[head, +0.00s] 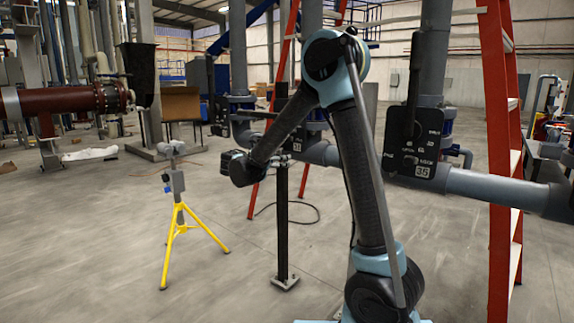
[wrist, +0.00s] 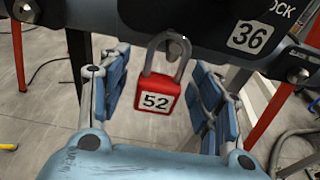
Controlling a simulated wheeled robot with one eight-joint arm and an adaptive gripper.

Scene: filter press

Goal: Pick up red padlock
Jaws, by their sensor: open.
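The red padlock (wrist: 158,92) hangs by its grey shackle from a dark panel marked 36 (wrist: 250,36) in the wrist view. Its body hangs upright, with a white label reading 52 on its front. My gripper (wrist: 160,88) is open, with one blue-padded finger to the left of the padlock and one to the right. Floor shows in the gaps on both sides of the padlock, and neither finger appears to touch it. I cannot make out the padlock in the head view, where the end of my arm is small and dark.
In the head view, a yellow tripod stand (head: 179,232) is left of my arm. A red ladder (head: 497,130) and a dark panel marked 35 (head: 414,140) on grey pipework are to the right. A dark post (head: 282,225) stands in the middle. Floor at front left is clear.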

